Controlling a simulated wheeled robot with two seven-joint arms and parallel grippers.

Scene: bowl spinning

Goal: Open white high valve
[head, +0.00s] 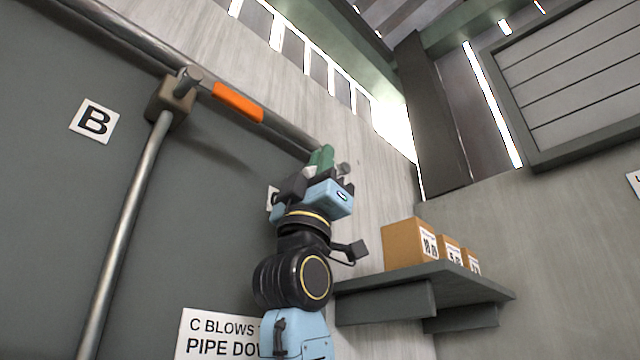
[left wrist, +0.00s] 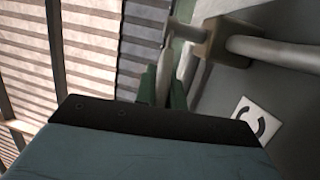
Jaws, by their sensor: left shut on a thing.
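My left gripper (head: 320,160) has reached up to the pipe on the dark wall, at the far end of it. Its green fingers also show in the left wrist view (left wrist: 163,88), closed on either side of a slim white handle (left wrist: 165,76). The handle belongs to the valve whose brown block (left wrist: 228,40) sits on a pipe, beside a label "C" (left wrist: 249,121). In the head view my gripper and wrist hide most of this valve and its label. My right gripper is not in view.
Valve B's block (head: 171,100) with an orange handle (head: 237,102) is on the same pipe run to the left. A shelf (head: 420,282) with several cardboard boxes (head: 408,242) stands right of my arm. A sign (head: 207,335) is low on the wall.

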